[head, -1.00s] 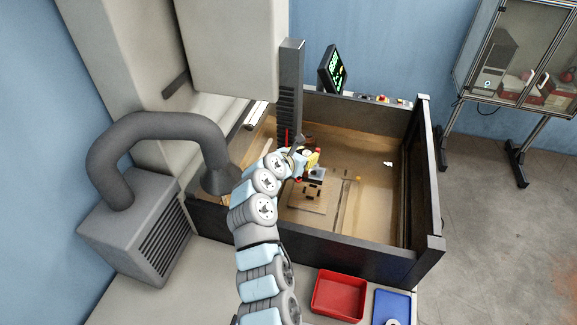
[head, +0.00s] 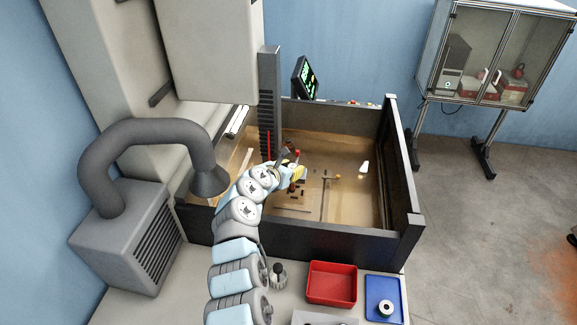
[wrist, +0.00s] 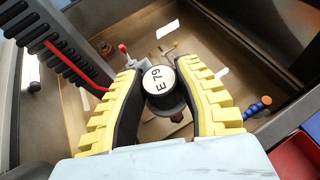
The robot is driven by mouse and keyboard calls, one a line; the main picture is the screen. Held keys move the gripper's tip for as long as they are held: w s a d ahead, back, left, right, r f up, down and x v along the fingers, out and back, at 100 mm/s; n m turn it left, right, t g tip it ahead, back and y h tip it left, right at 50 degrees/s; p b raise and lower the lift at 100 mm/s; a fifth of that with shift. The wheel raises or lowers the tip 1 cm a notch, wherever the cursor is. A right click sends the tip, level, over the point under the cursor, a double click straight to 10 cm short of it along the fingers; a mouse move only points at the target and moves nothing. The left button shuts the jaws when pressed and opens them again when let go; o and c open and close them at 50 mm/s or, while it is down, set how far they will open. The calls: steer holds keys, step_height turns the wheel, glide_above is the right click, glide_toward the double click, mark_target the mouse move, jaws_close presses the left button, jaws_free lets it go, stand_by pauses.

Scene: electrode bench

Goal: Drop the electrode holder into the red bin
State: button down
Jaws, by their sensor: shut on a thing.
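In the wrist view, my gripper (wrist: 164,108) has its yellow ribbed fingers closed around the dark round electrode holder (wrist: 165,103). The holder's white top cap reads E79. In the head view my gripper (head: 294,171) is over the inside of the open tank, and the holder there is too small and covered to make out clearly. The red bin (head: 332,298) stands on the bench in front of the tank, to the right of my arm, and looks empty. Its edge also shows at the lower right of the wrist view (wrist: 292,156).
The tank's dark front wall (head: 330,241) lies between my gripper and the red bin. A blue tray (head: 374,308) holding a white ring (head: 386,309) sits right of the bin. A dark column (head: 269,105) stands close to my gripper. A grey fume hood nozzle (head: 209,183) is on the left.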

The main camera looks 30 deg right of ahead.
steer(key=shift+s+r+p, duration=0.15)
steer(key=shift+s+p, duration=0.15)
steer(key=shift+s, duration=0.35)
steer(key=s+m+g+h+p, duration=0.1)
steer(key=s+m+g+p, duration=0.2)
steer(key=s, duration=2.2)
steer(key=shift+s+m+g, duration=0.2)
steer(key=shift+m+g, duration=1.8)
steer(key=shift+g, duration=0.3)
